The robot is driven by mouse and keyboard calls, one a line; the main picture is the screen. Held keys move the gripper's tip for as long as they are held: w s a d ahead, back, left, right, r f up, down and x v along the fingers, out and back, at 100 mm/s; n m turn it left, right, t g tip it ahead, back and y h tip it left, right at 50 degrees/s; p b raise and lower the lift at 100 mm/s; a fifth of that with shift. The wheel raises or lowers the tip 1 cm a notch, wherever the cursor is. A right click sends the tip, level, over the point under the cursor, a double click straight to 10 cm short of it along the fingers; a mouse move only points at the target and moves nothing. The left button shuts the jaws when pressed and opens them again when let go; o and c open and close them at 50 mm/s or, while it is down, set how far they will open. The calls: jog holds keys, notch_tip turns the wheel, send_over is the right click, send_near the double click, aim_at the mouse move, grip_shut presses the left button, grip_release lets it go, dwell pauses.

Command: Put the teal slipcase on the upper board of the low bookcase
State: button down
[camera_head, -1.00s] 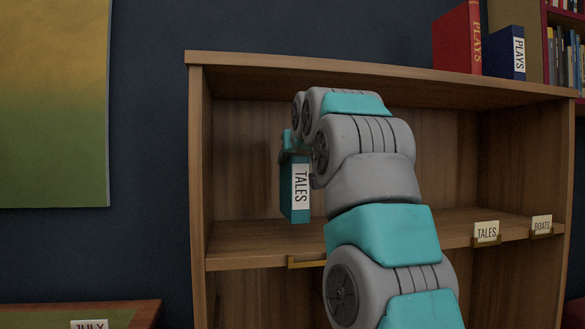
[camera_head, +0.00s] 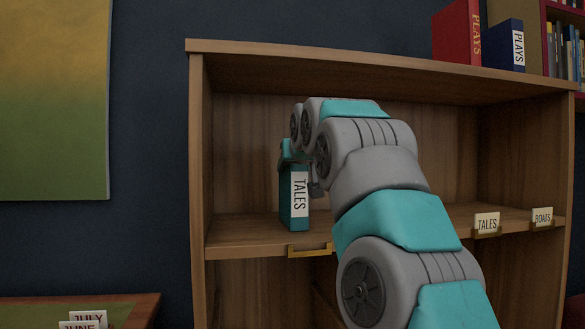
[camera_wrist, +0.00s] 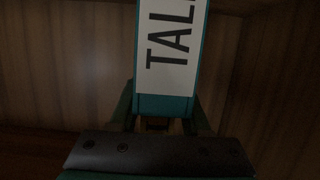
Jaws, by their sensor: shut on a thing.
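The teal slipcase (camera_head: 295,218) has a white label reading TALES and is upright in the left part of the low bookcase. Its bottom appears at or very near the upper board (camera_head: 250,236); I cannot tell whether it touches. My gripper (camera_head: 292,152) is shut on the top of the slipcase. In the wrist view the teal slipcase (camera_wrist: 165,104) stands between the fingers of my gripper (camera_wrist: 160,122), its label facing the camera. My arm hides the middle of the board.
The low bookcase (camera_head: 196,150) has side walls and a top board close above my arm. Card holders reading TALES (camera_head: 487,222) and BOATS (camera_head: 542,217) sit on the board's front edge at right. An empty brass holder (camera_head: 308,251) is below the slipcase. Red (camera_head: 458,32) and blue (camera_head: 503,45) PLAYS volumes stand on top.

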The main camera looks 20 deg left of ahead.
jog(key=shift+c, duration=1.8)
grip_release()
jog(key=shift+f, duration=0.1)
jog(key=b+v, duration=0.1)
jog(key=v, duration=1.1)
